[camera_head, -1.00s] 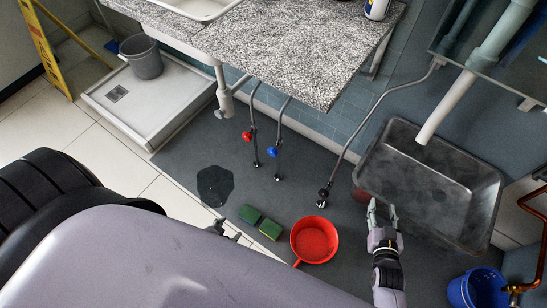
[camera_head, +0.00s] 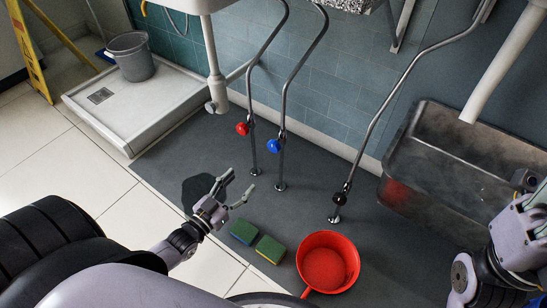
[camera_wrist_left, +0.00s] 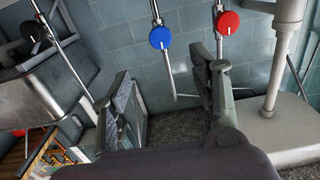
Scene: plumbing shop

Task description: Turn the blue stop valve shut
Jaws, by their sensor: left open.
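The blue stop valve's round knob (camera_head: 273,146) sits on a thin vertical metal pipe rising from the floor in the head view. It also shows in the left wrist view as a blue disc (camera_wrist_left: 160,38) with a white pointer mark. My left gripper (camera_head: 239,184) is open and empty, below and left of the blue valve in the head view and apart from it. Its two spread fingers (camera_wrist_left: 166,95) show in the left wrist view, below the blue knob. My right arm (camera_head: 500,245) is at the right edge; its fingers do not show.
A red-knobbed valve (camera_head: 242,129) is just left of the blue one; a black-knobbed valve (camera_head: 340,199) is to the right. A grey basin (camera_head: 450,175) stands right.

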